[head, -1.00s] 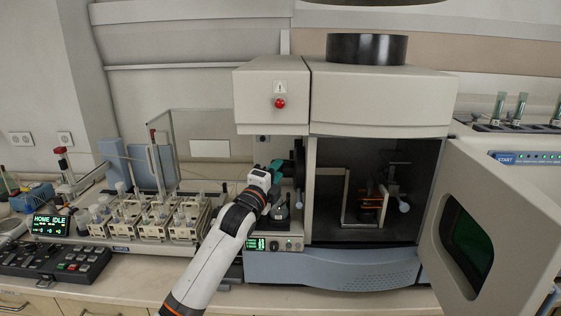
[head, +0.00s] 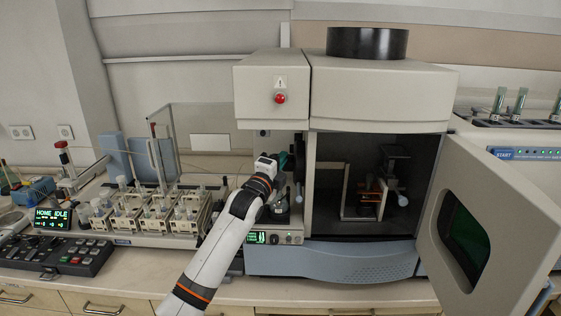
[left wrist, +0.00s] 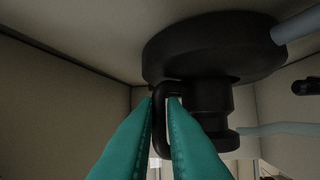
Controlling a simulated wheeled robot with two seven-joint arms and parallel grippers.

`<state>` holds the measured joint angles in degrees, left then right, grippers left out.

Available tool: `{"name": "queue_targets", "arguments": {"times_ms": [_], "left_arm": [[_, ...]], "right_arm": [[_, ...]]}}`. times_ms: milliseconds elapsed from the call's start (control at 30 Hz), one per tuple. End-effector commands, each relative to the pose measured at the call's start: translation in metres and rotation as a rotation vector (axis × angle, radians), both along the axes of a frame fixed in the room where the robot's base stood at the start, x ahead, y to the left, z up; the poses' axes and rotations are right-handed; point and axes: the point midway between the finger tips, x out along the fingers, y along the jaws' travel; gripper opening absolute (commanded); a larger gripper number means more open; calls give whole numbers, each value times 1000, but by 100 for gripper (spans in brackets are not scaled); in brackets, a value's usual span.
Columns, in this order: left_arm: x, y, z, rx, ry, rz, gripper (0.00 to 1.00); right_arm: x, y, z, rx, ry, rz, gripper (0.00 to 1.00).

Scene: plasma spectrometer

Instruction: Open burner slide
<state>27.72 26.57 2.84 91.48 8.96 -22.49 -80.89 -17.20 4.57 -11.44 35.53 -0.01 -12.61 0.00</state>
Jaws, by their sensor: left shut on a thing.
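My left gripper (head: 283,161) reaches the front left part of the spectrometer, beside its open chamber. In the left wrist view its two green fingers (left wrist: 163,100) are shut on a black loop-shaped handle (left wrist: 160,125). The handle sits at a black round part (left wrist: 205,55) with a stepped neck below it. The arm hides much of this part in the head view. My right gripper is not in view.
The spectrometer's chamber door (head: 520,205) stands open at the right, and the dark chamber (head: 345,215) holds a metal bracket and coil. A sampler with several bottles (head: 150,210) stands left. A control box (head: 50,255) sits at the far left.

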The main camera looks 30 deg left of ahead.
Motion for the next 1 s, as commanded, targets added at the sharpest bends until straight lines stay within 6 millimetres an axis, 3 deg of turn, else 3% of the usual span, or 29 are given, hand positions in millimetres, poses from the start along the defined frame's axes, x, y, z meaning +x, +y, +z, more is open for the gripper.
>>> {"name": "queue_targets", "arguments": {"times_ms": [167, 700, 1000], "left_arm": [[-2, 4, 0, -1, 0, 1, 0], [-39, 65, -3, 0, 4, 3, 0], [-50, 83, -1, -3, 3, 0, 0]], "right_arm": [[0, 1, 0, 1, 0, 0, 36], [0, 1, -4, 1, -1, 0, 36], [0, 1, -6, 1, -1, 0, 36]]}}
